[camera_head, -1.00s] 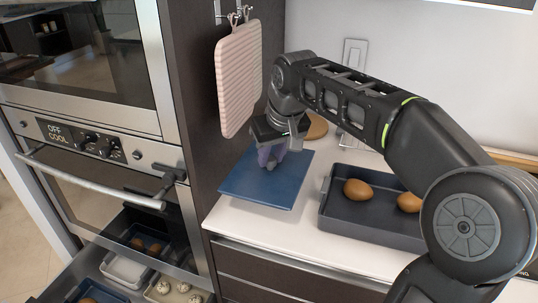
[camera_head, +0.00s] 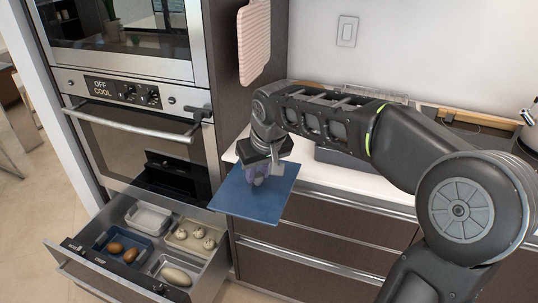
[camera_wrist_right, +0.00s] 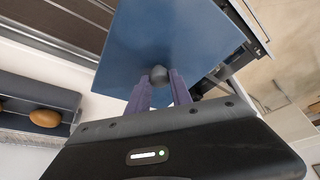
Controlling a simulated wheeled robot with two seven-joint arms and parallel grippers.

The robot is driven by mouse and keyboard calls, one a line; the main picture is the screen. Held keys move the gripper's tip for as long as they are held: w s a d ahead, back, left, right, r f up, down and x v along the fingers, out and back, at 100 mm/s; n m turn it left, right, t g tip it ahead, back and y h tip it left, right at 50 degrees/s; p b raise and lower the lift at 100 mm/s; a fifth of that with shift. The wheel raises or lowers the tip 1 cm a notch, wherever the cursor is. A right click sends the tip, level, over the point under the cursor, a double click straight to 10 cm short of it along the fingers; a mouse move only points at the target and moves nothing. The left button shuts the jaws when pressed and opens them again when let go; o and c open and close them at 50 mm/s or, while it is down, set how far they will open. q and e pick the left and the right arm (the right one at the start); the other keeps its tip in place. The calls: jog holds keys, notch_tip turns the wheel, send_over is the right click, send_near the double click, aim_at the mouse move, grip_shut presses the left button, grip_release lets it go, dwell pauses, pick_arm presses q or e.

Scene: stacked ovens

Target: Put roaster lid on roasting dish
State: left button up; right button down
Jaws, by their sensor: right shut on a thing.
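The roaster lid (camera_head: 240,200) is a flat blue square plate with a grey knob (camera_wrist_right: 159,75). My right gripper (camera_head: 261,172) is shut on that knob with its purple fingers; the lid also shows in the right wrist view (camera_wrist_right: 170,35). In the head view the lid overlaps the counter's front edge and cabinet front, right of the open drawer. A blue dish (camera_head: 98,244) with brown egg-like items stands in the drawer. A dark grey dish (camera_head: 338,158) on the counter is mostly behind my arm; it shows in the wrist view (camera_wrist_right: 45,95). My left gripper is not in view.
The open drawer (camera_head: 212,262) below the ovens also holds a white dish (camera_head: 148,218), a beige tray (camera_head: 183,245) with several pale round items, and a dish with one oval item (camera_head: 174,275). A pink striped board (camera_head: 254,40) hangs above the counter.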

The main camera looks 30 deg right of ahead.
jog(key=a+f+n, duration=0.1)
jog(key=a+f, duration=1.2)
jog(key=f, duration=0.5)
jog(key=shift+w+a+f+n+y+p, duration=0.15)
jog(key=shift+w+a+n+y+p, duration=0.15)
jog(key=shift+w+a+y, duration=0.1)
